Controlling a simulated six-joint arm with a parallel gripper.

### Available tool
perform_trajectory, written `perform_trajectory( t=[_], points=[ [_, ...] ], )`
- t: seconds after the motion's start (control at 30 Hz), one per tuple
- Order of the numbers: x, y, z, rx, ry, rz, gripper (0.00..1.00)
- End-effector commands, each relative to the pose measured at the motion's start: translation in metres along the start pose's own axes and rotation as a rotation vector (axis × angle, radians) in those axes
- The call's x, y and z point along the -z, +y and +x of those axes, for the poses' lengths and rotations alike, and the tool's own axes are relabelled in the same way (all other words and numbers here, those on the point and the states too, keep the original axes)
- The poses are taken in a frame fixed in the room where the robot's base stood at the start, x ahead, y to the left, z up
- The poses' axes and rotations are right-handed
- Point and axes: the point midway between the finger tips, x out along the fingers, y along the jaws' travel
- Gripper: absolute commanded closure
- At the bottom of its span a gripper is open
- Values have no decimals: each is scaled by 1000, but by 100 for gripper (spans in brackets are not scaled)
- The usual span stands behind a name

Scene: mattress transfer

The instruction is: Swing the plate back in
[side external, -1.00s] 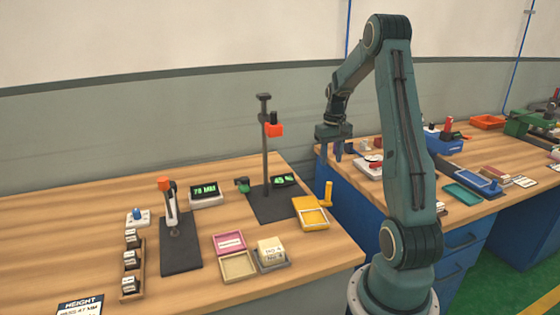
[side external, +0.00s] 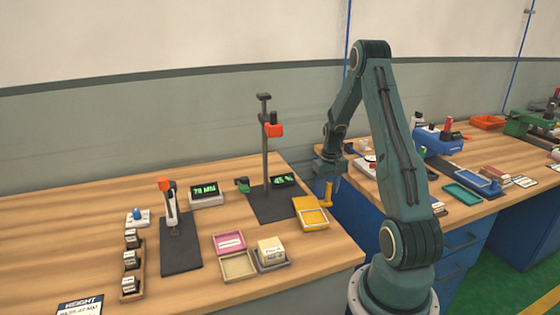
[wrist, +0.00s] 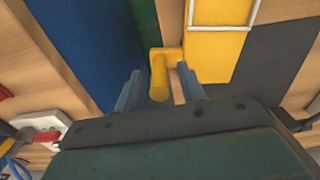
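The yellow plate (side external: 310,212) lies at the right edge of the near bench, with a pale outlined square on it. A yellow upright post (side external: 329,194) stands on its right arm, over the gap between the benches. In the wrist view the plate (wrist: 213,58) is at the top, and the post (wrist: 158,78) shows between my fingers. My gripper (side external: 326,182) points down at the post. In the wrist view my gripper (wrist: 160,92) is open, with a gap on each side of the post. I cannot tell how far down the fingers reach along it.
A dark stand (side external: 265,150) with an orange head rises behind the plate. A beige block (side external: 271,250) sits on a grey tray to the front left, beside pink (side external: 230,243) and tan trays. The blue cabinet (side external: 365,215) of the second bench is at the right.

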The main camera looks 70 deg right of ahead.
Motion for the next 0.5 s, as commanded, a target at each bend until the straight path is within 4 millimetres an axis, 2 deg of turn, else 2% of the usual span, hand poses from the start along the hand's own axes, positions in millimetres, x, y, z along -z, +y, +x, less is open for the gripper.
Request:
perform_trajectory(
  t=[0.2,0.5],
  points=[
    [0,0,15,0,0,0,60],
    [0,0,18,0,1,0,60]
  ],
)
